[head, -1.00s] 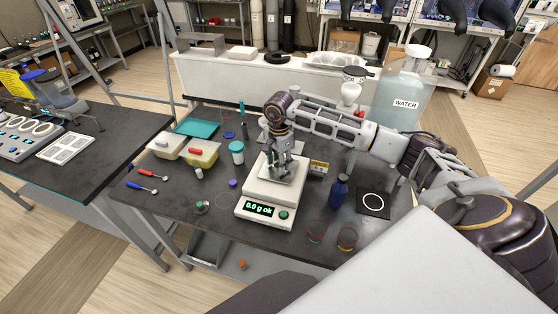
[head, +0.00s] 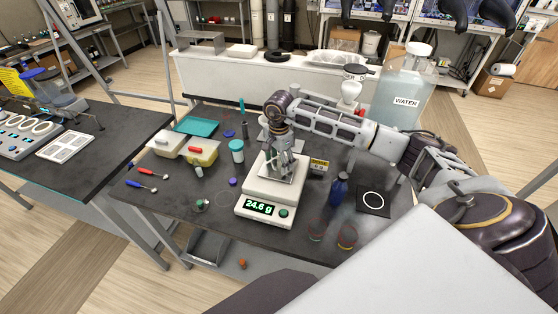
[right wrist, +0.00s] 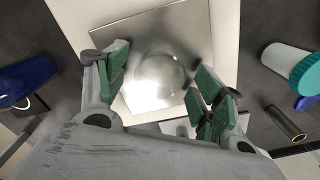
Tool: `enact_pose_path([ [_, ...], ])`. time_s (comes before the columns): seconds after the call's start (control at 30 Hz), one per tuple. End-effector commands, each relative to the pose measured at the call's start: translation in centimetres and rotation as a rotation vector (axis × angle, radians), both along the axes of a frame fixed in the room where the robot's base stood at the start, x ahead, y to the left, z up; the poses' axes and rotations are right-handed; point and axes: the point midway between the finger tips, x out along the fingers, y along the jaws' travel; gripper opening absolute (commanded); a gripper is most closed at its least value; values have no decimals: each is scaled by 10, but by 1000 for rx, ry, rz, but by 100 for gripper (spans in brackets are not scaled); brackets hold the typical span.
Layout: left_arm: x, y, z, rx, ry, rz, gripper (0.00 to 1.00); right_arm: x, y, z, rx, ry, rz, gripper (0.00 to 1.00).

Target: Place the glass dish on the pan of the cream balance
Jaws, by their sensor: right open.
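The cream balance (head: 262,204) stands on the dark table, and its display reads 24.6 g. Its square metal pan (right wrist: 185,30) fills the middle of the right wrist view. The clear glass dish (right wrist: 160,75) rests on the pan, near its middle. My right gripper (head: 281,173) is over the pan, pointing down, with its green-padded fingers apart on either side of the dish. In the head view the fingers mostly hide the dish. My left gripper is not in view.
A blue bottle (head: 338,190) and a black mat with a white ring (head: 373,201) are right of the balance. A white jar with a teal lid (head: 237,152), tubs (head: 203,153) and spoons (head: 147,173) are to its left. The front left of the table is mostly clear.

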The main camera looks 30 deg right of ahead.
Motion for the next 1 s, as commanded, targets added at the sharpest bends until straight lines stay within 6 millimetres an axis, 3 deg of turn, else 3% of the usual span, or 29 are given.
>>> enact_pose_path([
  [0.17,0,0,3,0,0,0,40,0,0,3,0,0,0,68],
  [0.37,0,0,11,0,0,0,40,1,0,20,-1,-2,0,68],
  [0.83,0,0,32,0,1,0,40,1,0,80,0,-2,0,68],
  [1.0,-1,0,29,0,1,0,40,1,0,101,-1,-3,0,68],
])
